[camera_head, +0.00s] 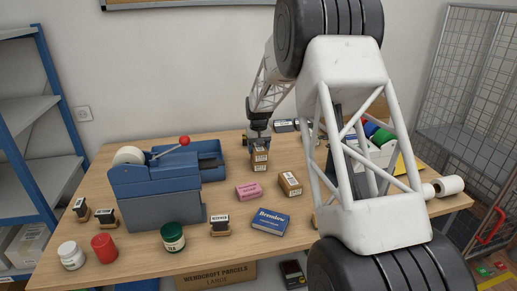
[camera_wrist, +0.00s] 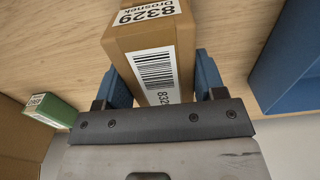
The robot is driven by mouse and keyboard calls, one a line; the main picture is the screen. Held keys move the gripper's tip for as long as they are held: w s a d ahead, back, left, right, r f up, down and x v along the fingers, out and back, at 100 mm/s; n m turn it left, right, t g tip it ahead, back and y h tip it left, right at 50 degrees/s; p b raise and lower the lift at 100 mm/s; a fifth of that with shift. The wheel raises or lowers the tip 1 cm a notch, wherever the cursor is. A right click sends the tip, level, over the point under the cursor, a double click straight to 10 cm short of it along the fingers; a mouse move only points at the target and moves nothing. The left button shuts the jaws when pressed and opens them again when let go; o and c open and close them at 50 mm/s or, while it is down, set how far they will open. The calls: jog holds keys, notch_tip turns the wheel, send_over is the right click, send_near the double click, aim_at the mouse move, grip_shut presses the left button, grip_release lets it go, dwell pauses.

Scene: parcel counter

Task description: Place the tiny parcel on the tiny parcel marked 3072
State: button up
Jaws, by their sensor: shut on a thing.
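My gripper (camera_wrist: 165,88) is shut on a small brown parcel (camera_wrist: 150,52), with its blue fingers on either side. The parcel bears a label reading 8329 and Drosnek, and a barcode label. In the head view my gripper (camera_head: 259,143) is at the back of the table, right of the blue machine, with the held parcel (camera_head: 260,158) under it. I cannot tell whether the parcel touches the table. Another small brown parcel (camera_head: 290,183) with white labels lies nearer, to the right. Its number is too small to read, and I cannot make out 3072 anywhere.
A pink box (camera_head: 248,191) and a blue Brendow box (camera_head: 270,221) lie on the table (camera_head: 150,254). The blue machine (camera_head: 153,190) stands left. Stamps (camera_head: 220,225) and jars (camera_head: 173,237) are along the front. My arm hides part of the right side.

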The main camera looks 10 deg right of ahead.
jog(key=shift+f, duration=0.15)
jog(key=o, duration=1.1)
notch_tip(320, 180, up, 12)
jog(key=shift+r, duration=0.15)
dwell(0.6)
